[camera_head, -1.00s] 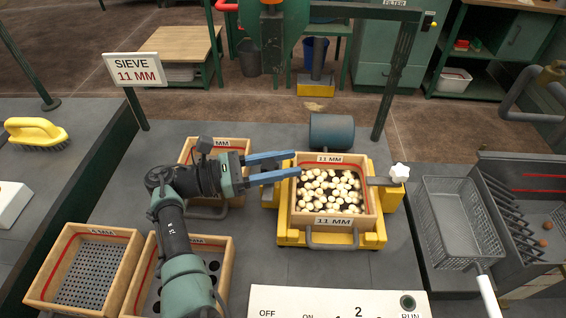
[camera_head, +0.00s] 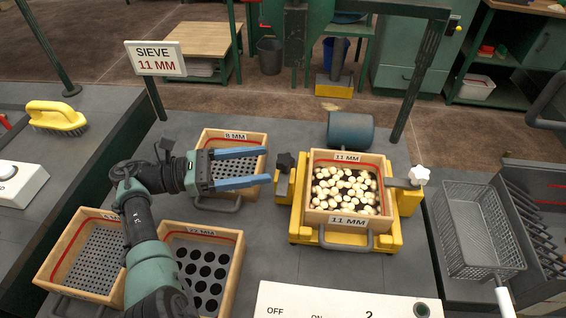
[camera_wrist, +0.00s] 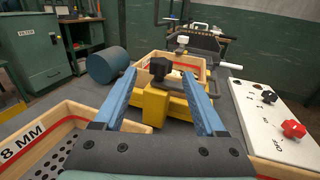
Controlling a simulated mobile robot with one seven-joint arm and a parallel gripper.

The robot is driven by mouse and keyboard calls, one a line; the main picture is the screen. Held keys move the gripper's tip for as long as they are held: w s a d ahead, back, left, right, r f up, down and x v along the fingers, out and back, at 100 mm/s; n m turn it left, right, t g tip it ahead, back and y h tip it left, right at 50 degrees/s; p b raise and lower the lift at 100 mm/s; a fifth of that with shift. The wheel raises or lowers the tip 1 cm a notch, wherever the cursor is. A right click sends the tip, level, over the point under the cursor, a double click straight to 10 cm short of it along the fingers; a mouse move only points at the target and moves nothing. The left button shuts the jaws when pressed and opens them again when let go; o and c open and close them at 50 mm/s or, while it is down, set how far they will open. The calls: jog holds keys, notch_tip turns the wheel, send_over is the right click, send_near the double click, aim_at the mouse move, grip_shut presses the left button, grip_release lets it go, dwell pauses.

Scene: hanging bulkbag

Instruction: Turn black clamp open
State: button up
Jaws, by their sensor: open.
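The black clamp knob (camera_head: 286,160) sits on a grey clamp bar at the left side of the yellow sieve shaker (camera_head: 300,229). In the wrist view the black knob (camera_wrist: 160,68) stands ahead, between the lines of my two blue fingers. My gripper (camera_head: 268,165) is open and empty, with its fingertips a little to the left of the knob and apart from it in the head view. A wooden 11 MM sieve (camera_head: 347,219) full of pale round pieces sits in the shaker. A white clamp knob (camera_head: 420,175) is on its right side.
An 8 MM sieve (camera_head: 259,139) lies beneath and behind my gripper. Two more sieves stand front left, one marked 22 MM (camera_head: 236,262). A blue-grey motor cylinder (camera_head: 350,130) is behind the shaker. A wire basket (camera_head: 480,225) stands right, a control panel (camera_head: 340,300) in front.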

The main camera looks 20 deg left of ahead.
jog(key=b+v, duration=0.1)
jog(key=v, duration=0.3)
jog(key=shift+a, duration=0.1)
dwell(0.4)
